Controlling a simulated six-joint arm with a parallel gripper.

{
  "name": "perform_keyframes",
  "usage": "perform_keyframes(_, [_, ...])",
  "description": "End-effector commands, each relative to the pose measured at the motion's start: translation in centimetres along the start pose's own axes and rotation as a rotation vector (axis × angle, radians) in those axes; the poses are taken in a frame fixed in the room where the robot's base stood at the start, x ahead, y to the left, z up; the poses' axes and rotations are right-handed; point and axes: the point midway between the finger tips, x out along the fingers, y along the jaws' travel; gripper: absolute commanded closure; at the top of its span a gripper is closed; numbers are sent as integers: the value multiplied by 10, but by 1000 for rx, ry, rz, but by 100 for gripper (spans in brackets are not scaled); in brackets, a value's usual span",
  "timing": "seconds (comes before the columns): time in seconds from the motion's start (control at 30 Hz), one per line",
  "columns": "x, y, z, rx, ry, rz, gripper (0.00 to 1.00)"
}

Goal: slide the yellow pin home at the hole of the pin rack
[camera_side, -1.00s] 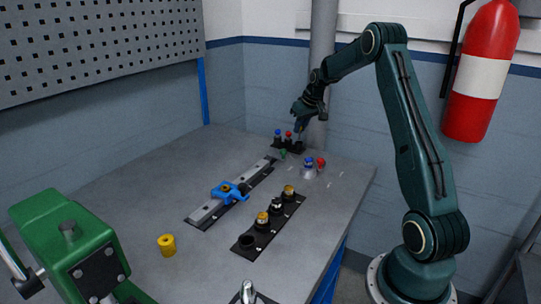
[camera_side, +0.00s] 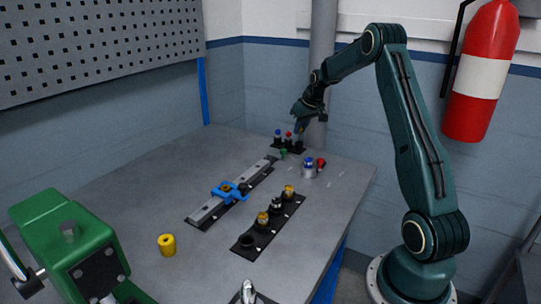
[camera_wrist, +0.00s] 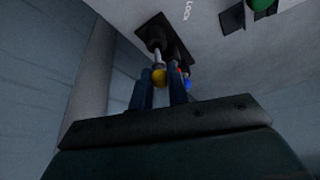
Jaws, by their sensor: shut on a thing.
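The yellow pin (camera_wrist: 159,77) is held between the two fingers of my gripper (camera_wrist: 160,88) in the wrist view. Its pale shaft points at the dark round hole at the near end of the black pin rack (camera_wrist: 151,28); whether the tip is inside the hole is hard to tell. In the side view my gripper (camera_side: 299,130) is low over the right end of the pin rack (camera_side: 290,149) at the back of the table. A blue-topped pin (camera_side: 278,134) and a red-topped pin (camera_side: 288,135) stand in the rack to its left.
A green piece (camera_side: 283,153) and blue and red pieces (camera_side: 308,163) are near the rack. A grey post (camera_side: 322,80) stands behind my gripper.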

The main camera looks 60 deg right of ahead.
Motion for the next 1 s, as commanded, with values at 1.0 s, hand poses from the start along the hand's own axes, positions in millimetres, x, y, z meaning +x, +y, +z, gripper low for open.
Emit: perform_keyframes(1.0, [16, 0, 7, 0, 0, 0, 100])
